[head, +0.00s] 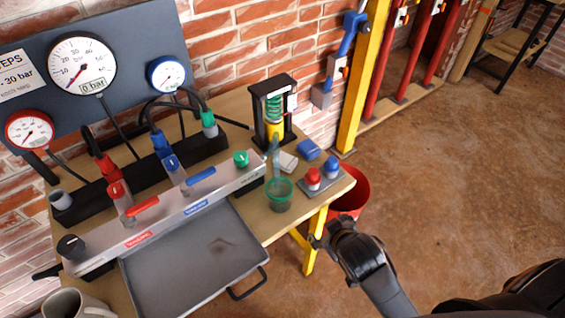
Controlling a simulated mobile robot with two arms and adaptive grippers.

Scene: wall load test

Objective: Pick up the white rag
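A small white thing (287,161), which looks like the folded white rag, lies on the wooden bench top near its back right. It is between a clear bottle and a blue block, and it is too small to make out folds. My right gripper (320,237) is beside the bench's right front corner, nearer to me than the rag and apart from it. Its fingers are dark and small, and I cannot tell whether they are open or shut. My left gripper is not in view.
Around the rag stand a green cup (279,195), a clear bottle (275,158), a blue block (308,149), a grey block with red and blue knobs (320,181) and a black spring stand (273,112). A red bucket (352,192) is beside the bench. Floor at right is clear.

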